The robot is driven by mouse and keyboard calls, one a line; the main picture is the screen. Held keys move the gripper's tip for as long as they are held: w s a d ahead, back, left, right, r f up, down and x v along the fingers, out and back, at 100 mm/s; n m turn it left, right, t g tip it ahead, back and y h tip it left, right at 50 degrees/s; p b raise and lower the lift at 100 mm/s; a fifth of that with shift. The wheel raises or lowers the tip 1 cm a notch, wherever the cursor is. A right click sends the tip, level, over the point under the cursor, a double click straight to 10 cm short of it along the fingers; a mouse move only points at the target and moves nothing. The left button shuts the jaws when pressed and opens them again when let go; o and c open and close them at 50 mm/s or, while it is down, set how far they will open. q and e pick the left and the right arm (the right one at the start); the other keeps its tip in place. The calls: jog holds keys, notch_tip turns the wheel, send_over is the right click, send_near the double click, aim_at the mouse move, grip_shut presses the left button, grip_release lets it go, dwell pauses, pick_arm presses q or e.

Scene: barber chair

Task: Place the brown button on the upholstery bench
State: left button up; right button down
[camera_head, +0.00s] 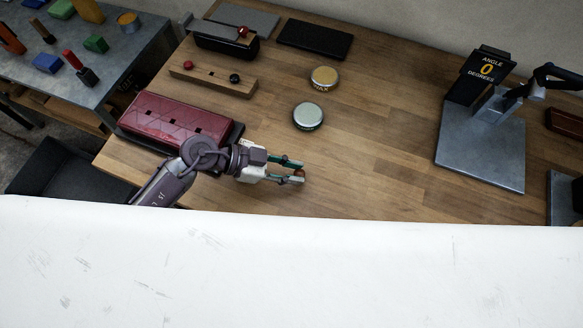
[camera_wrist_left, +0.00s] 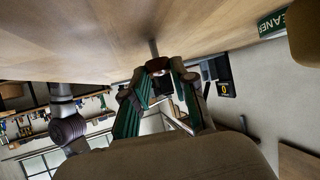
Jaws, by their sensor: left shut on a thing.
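My left gripper (camera_head: 292,170) is over the wooden bench top (camera_head: 380,170), right of the red padded piece. Its green-lined fingers are shut on a small brown button (camera_head: 299,174), held at the fingertips. The button also shows between the fingertips in the left wrist view (camera_wrist_left: 157,65), close to the wood surface; I cannot tell whether it touches. The dark red quilted upholstery piece (camera_head: 165,112), with small dark square openings along it, lies at the bench's left on a black base. My right gripper is not in view.
Two round tins, one gold-lidded (camera_head: 323,78) and one silver-lidded (camera_head: 308,116), stand behind the gripper. A wooden strip (camera_head: 212,80) holds a red and a dark knob. An angle gauge stand (camera_head: 482,140) is at right. The bench middle is clear.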

pick_arm(q)
jog(key=o, duration=0.8)
jog(key=shift+r, duration=0.15)
jog(key=b+v, duration=0.1)
jog(key=v, duration=1)
jog(key=shift+s+a, duration=0.1)
jog(key=shift+a, duration=0.05)
jog(key=shift+a+r, duration=0.2)
jog(key=shift+a, duration=0.1)
jog(key=shift+a, duration=0.1)
